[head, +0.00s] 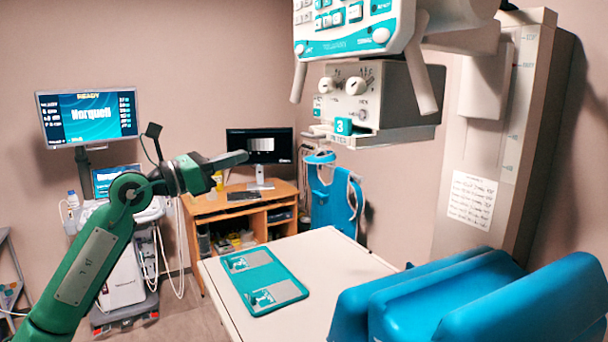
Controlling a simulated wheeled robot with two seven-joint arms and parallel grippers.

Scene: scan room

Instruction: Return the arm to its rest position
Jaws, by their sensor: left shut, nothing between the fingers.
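My left arm, green with dark joints, comes in from the lower left of the head view. Its left gripper (230,159) is raised in the air, pointing right, in front of the wooden desk area. The fingers are together and hold nothing. My right gripper does not show.
A pale table (335,262) carries a flat teal board (263,281). Blue cushions (480,300) fill the lower right. An X-ray head (385,103) hangs above the table. A cart with a monitor (88,117) and a wooden desk (238,209) stand behind my arm.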

